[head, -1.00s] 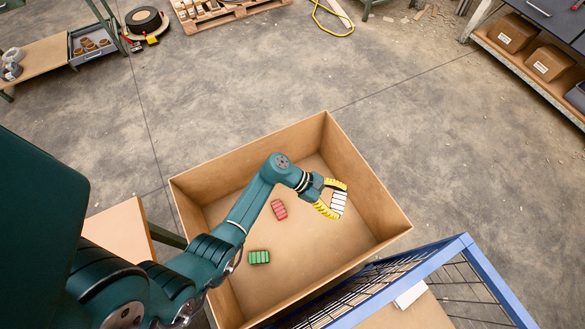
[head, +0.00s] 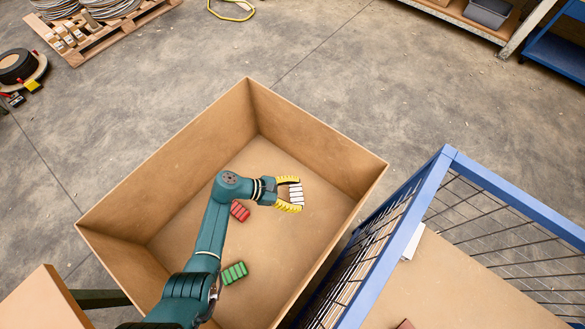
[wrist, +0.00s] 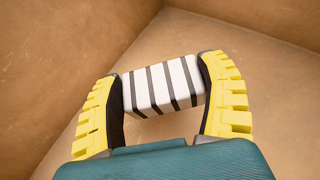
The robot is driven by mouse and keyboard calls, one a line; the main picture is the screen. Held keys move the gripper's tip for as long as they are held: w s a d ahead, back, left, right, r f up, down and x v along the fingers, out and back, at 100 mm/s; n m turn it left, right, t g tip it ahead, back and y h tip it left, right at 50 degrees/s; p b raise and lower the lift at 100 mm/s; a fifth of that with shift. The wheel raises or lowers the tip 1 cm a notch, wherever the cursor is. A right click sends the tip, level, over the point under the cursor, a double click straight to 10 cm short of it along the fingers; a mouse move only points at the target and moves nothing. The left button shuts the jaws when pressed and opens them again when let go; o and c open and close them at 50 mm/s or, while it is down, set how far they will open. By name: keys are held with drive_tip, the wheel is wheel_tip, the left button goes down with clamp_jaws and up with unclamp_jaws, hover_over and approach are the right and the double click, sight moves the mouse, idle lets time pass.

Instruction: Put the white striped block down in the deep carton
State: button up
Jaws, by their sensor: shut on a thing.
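The white striped block (head: 296,193) is white with dark stripes. In the wrist view the white striped block (wrist: 162,86) sits between the two yellow fingers of my gripper (wrist: 160,95), which is shut on it. My gripper (head: 291,193) is inside the deep carton (head: 322,136), toward its right side in the head view. The wrist view shows the carton's brown walls (wrist: 90,40) and floor beyond the block. I cannot tell how far the block is from the floor.
A red block (head: 240,211) and a green block (head: 234,273) lie on the carton floor, left of and below my gripper. A blue wire-sided cage (head: 385,240) stands right of the carton. The carton floor around the block looks clear.

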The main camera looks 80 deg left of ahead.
sight(295, 199)
wheel_tip(295, 199, down, 5)
drive_tip(key=b, duration=0.2)
drive_tip(key=shift+b, duration=0.3)
drive_tip(key=shift+r, duration=0.1)
drive_tip(key=o, duration=1.1)
drive_tip(key=shift+r, duration=0.15)
drive_tip(key=p+v, duration=0.7)
drive_tip(key=v, duration=0.3)
drive_tip(key=shift+s+a+r, duration=0.1)
drive_tip(key=shift+s+r, duration=0.1)
drive_tip(key=shift+s, duration=0.15)
drive_tip(key=shift+s+r, duration=0.1)
drive_tip(key=shift+s, duration=0.5)
drive_tip(key=shift+w, duration=0.1)
